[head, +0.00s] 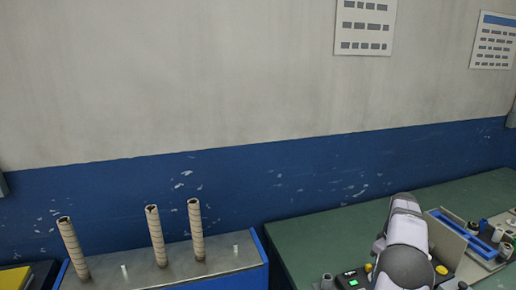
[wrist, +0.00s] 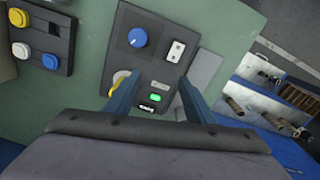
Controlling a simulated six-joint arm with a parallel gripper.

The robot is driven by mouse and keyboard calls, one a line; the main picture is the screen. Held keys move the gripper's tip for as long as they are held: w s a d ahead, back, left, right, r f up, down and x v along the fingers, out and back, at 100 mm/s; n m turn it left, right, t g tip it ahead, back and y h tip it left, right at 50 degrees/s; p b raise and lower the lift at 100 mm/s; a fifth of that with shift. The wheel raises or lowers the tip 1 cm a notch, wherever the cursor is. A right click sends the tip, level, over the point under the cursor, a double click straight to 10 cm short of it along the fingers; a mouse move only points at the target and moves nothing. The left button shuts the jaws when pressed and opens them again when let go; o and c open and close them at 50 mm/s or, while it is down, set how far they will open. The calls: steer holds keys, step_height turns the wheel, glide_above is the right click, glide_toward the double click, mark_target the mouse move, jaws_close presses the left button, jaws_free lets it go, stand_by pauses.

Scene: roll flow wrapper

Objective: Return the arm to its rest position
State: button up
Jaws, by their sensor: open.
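My gripper (wrist: 158,82) shows in the wrist view with its two dark blue fingers apart and nothing between them. It points at a dark control panel (wrist: 148,58) with a blue knob (wrist: 138,37), a lit green indicator (wrist: 155,97) and a yellow part beside the left finger. I cannot tell the gap between fingertips and panel. In the head view my grey and white arm (head: 405,245) rises over the green table (head: 325,232) at lower right. It hides the gripper there.
A button box (wrist: 40,40) with yellow, white and blue buttons lies left of the panel. In the head view, a metal-topped stand (head: 222,255) holds three upright cardboard tubes (head: 156,236) at left. A tray-like fixture (head: 467,236) stands right of my arm. The table's back left is clear.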

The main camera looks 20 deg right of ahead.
steer(key=a+r+m, duration=0.1)
steer(key=a+r, duration=0.2)
steer(key=a, duration=2.2)
steer(key=s+a+f+m, duration=0.2)
steer(key=s+a+f, duration=0.2)
steer(key=s+a, duration=1.15)
steer(key=f+b, duration=1.9)
steer(key=f, duration=0.1)
steer(key=f+b, duration=1.9)
steer(key=b, duration=0.1)
steer(key=f+b, duration=2)
steer(key=shift+s+d+f, duration=0.15)
steer(key=shift+s+f, duration=0.2)
